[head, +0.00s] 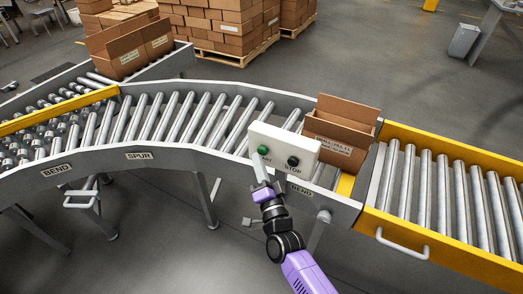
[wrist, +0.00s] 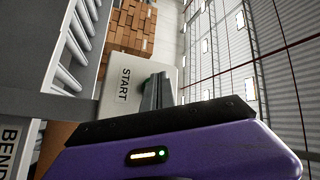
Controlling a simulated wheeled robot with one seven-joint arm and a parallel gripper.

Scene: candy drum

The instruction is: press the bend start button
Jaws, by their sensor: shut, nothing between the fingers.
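A white control box (head: 283,147) is mounted on the near rail of the bend conveyor. It carries a green start button (head: 263,150) on the left and a black stop button (head: 292,161) on the right. My gripper (head: 258,157) is shut and empty, its tips right beside the green button. I cannot tell whether they touch it. In the wrist view the shut fingers of my gripper (wrist: 157,91) point at the box face beside the printed word START (wrist: 124,85).
An open cardboard box (head: 340,130) stands on the rollers just right of the control box. A yellow-railed conveyor section (head: 455,155) with a handle (head: 402,246) lies to the right. More boxes (head: 128,48) sit on the far left rollers. Open floor (head: 150,230) lies in front.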

